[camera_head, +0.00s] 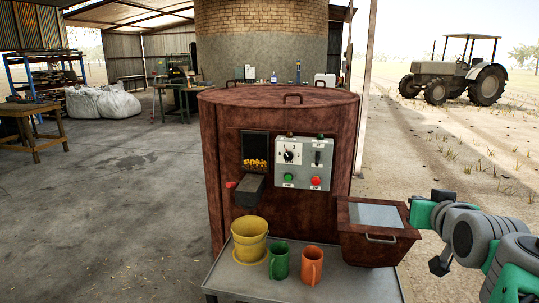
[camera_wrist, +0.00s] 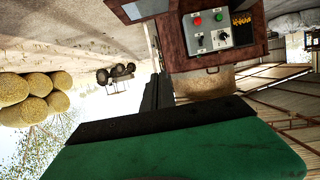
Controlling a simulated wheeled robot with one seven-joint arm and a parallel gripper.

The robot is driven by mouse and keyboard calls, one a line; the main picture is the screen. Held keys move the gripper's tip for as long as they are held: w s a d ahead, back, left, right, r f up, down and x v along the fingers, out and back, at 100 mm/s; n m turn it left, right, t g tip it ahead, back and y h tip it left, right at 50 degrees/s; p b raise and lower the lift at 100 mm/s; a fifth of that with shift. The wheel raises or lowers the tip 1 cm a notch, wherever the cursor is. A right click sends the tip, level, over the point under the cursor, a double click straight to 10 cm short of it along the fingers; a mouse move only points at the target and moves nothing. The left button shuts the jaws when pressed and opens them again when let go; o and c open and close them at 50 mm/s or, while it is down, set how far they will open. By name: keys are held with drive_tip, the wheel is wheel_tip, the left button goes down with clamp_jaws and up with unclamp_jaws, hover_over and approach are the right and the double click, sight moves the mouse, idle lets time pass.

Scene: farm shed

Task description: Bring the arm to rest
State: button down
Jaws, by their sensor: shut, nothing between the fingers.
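My arm, with grey joints and green sections, reaches in from the lower right of the head view, beside the brown bin (camera_head: 380,250). My gripper (camera_wrist: 156,92) shows in the wrist view as dark fingers close together beyond a green body. The fingers are shut with nothing between them. In the head view the green hand section overlaps the bin's right side, and I cannot make out the fingertips. The wrist picture is upside down and shows the machine's control panel (camera_wrist: 220,30) beyond the fingers, apart from them.
A rusty machine (camera_head: 225,130) stands behind a grey metal table (camera_head: 340,285). On the table are a yellow bucket (camera_head: 249,238), a green mug (camera_head: 279,262) and an orange mug (camera_head: 312,266). A tractor (camera_head: 455,75) is far right. Open ground lies right of the machine.

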drive_tip(key=s+a+f+n+g+y, duration=0.1)
drive_tip(key=s+a+f+g, duration=0.2)
drive_tip(key=a+f, duration=0.4)
drive_tip(key=s+a+f+g+y, duration=0.2)
drive_tip(key=s+a+f+g, duration=0.15)
drive_tip(key=f, duration=0.55)
drive_tip(key=s+a+f+n+g, duration=0.1)
drive_tip(key=s+a+f+g, duration=0.3)
drive_tip(key=s+a+f, duration=0.3)
drive_tip(key=s+f, duration=0.3)
drive_tip(key=shift+s+f+p, duration=0.2)
drive_tip(key=shift+p, duration=0.15)
drive_tip(key=c, duration=2.1)
unclamp_jaws()
drive_tip(key=shift+g, duration=0.25)
